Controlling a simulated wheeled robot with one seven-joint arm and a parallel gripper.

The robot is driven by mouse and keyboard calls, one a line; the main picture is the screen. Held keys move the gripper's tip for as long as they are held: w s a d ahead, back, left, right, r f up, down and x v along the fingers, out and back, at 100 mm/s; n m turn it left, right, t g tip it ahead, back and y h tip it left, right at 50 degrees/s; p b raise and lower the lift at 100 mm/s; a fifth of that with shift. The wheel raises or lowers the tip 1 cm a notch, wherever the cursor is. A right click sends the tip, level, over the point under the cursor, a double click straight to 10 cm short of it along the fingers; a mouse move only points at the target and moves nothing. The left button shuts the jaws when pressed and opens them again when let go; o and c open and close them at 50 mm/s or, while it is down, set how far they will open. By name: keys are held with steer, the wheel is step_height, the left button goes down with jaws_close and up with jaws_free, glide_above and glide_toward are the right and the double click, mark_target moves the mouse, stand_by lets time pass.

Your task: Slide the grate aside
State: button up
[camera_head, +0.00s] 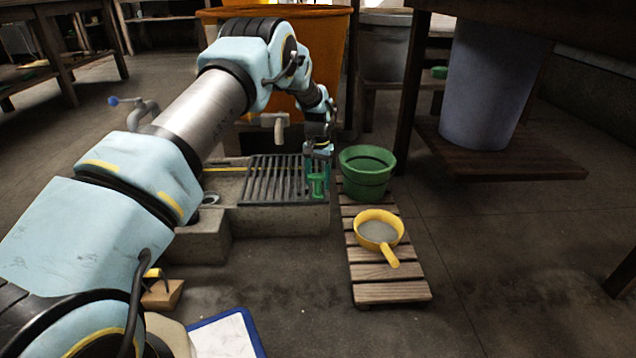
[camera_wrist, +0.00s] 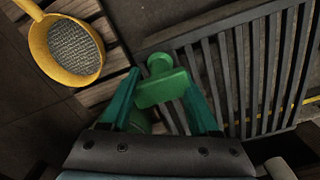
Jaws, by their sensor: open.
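The grate (camera_head: 272,178) is a dark slatted metal panel lying over a low concrete basin (camera_head: 285,219). It fills the right of the wrist view (camera_wrist: 245,70). A green T-shaped handle (camera_wrist: 162,84) shows at the grate's near-left end in the wrist view. My gripper (camera_head: 318,182) is at the grate's right end in the head view. In the wrist view, its two green fingers (camera_wrist: 162,98) are spread, with the handle between and slightly beyond them. I cannot tell whether either finger touches it.
The bucket stands close beside my gripper. An orange bin (camera_head: 330,60) stands behind. Open floor (camera_head: 500,260) lies right of the pallet.

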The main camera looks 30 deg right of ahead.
steer(key=shift+c, duration=0.2)
jaws_close()
stand_by(1.1)
